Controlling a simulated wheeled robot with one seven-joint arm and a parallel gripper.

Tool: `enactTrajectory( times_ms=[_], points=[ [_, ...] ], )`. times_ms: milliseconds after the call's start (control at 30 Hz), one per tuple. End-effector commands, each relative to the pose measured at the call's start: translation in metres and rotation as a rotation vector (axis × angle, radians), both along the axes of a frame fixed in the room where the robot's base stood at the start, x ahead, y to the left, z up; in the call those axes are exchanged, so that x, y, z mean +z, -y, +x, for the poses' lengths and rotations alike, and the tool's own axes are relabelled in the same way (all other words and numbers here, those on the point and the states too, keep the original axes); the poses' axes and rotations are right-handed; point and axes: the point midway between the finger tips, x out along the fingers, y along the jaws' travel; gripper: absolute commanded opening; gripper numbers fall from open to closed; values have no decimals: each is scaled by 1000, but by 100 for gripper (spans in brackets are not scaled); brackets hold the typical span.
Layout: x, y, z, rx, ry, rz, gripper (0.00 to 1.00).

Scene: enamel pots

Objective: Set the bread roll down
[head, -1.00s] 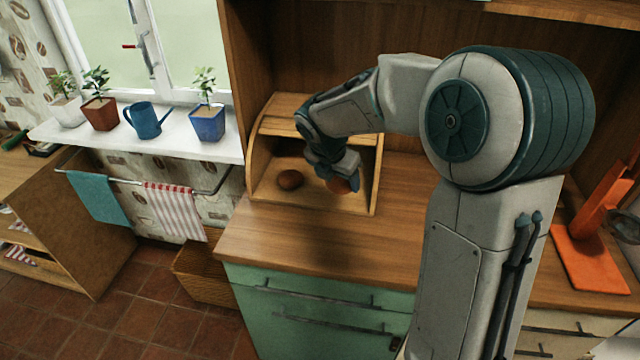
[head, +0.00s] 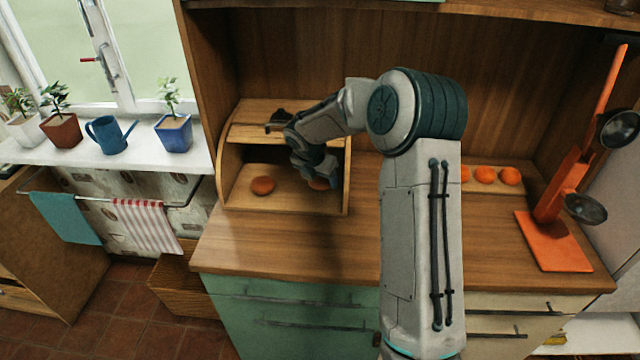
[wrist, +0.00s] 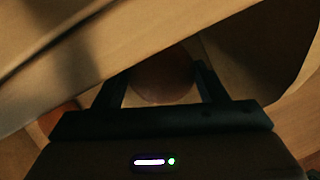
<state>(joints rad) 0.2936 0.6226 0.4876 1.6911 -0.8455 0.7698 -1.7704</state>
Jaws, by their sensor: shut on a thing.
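A brown bread roll (head: 318,184) is in my gripper (head: 319,178), inside the right part of the open wooden bread box (head: 232,172). In the wrist view my gripper (wrist: 162,85) has one dark finger on each side of the roll (wrist: 162,82). The arm hides much of the held roll in the head view, and I cannot tell whether it touches the box floor. A second roll (head: 263,185) lies on the box floor to the left, and part of it seems to show at the left in the wrist view (wrist: 58,118).
The box's side walls and upper wooden part stand close around my gripper. The wooden counter (head: 270,240) in front is clear. Several orange fruits (head: 485,175) lie to the right, near an orange stand (head: 552,240) with dark pans.

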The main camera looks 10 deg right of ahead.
Motion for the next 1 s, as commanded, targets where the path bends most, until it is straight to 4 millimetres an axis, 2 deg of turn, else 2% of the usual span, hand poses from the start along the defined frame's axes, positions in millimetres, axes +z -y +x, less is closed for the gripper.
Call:
enactTrajectory(
  times_ms=[33, 167, 500, 533, 600, 867, 1000],
  points=[
    [-10, 0, -1, 1, -5, 0, 40],
    [-25, 0, -1, 0, -4, 0, 40],
    [-29, 0, -1, 0, -1, 0, 40],
    [-29, 0, -1, 0, -1, 1, 68],
    [-29, 0, -1, 0, -1, 1, 87],
    [-28, 0, -1, 0, -1, 0, 87],
    [-20, -1, -2, -1, 1, 0, 87]
  ],
)
